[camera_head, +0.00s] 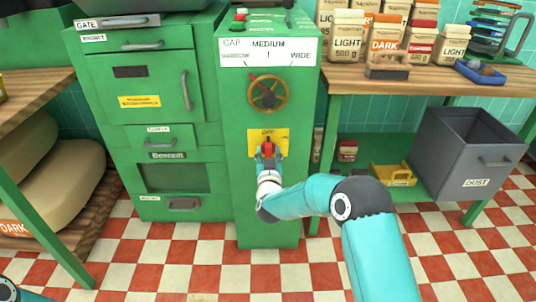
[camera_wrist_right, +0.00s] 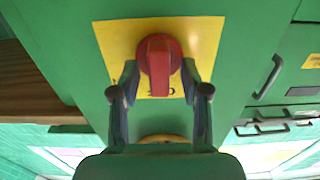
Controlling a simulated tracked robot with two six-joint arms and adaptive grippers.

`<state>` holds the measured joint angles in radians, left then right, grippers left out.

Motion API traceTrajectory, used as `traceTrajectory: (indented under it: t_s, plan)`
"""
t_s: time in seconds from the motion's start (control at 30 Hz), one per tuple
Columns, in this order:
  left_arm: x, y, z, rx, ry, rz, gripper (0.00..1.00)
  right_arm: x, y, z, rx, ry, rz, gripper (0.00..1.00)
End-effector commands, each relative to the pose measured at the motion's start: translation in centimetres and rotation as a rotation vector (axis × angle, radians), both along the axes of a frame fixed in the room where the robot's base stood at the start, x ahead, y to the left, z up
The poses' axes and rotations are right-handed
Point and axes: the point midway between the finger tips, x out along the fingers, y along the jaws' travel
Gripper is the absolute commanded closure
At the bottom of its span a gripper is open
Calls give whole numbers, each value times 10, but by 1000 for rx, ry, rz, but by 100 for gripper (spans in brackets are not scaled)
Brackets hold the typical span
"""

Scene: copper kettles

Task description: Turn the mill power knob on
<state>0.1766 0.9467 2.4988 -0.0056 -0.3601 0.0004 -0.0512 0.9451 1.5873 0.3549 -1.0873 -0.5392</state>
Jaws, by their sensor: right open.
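The red power knob (camera_head: 268,147) sits on a yellow plate (camera_head: 283,136) low on the front of the green mill column (camera_head: 237,170). The word OFF shows above it on the plate. In the right wrist view the knob (camera_wrist_right: 159,58) stands vertical on the plate (camera_wrist_right: 207,35), with lettering partly hidden below it. My right gripper (camera_head: 267,154) is at the plate; its open fingers (camera_wrist_right: 159,76) stand either side of the knob, with small gaps visible. My left gripper is out of view.
A brass handwheel (camera_head: 284,94) sits above the plate, under a grind scale (camera_head: 268,50). Green drawers (camera_head: 158,85) stand left. A wooden counter (camera_head: 440,84) with bags is at right, above a grey dust bin (camera_head: 440,147). The checkered floor (camera_head: 170,265) in front is clear.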

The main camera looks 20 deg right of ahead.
Motion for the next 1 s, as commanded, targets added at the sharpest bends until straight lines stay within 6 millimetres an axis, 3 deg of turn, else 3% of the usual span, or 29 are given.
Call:
traceTrajectory:
  t_s: [0.1,0.37,0.73,1.0]
  plan:
    - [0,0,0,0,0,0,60,0,0,0,0,0,0,56]
    - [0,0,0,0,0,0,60,0,0,0,1,0,-1,99]
    - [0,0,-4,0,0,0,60,-1,-1,-1,22,-7,-1,100]
    - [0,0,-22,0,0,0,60,-1,-2,-3,137,-42,-1,100]
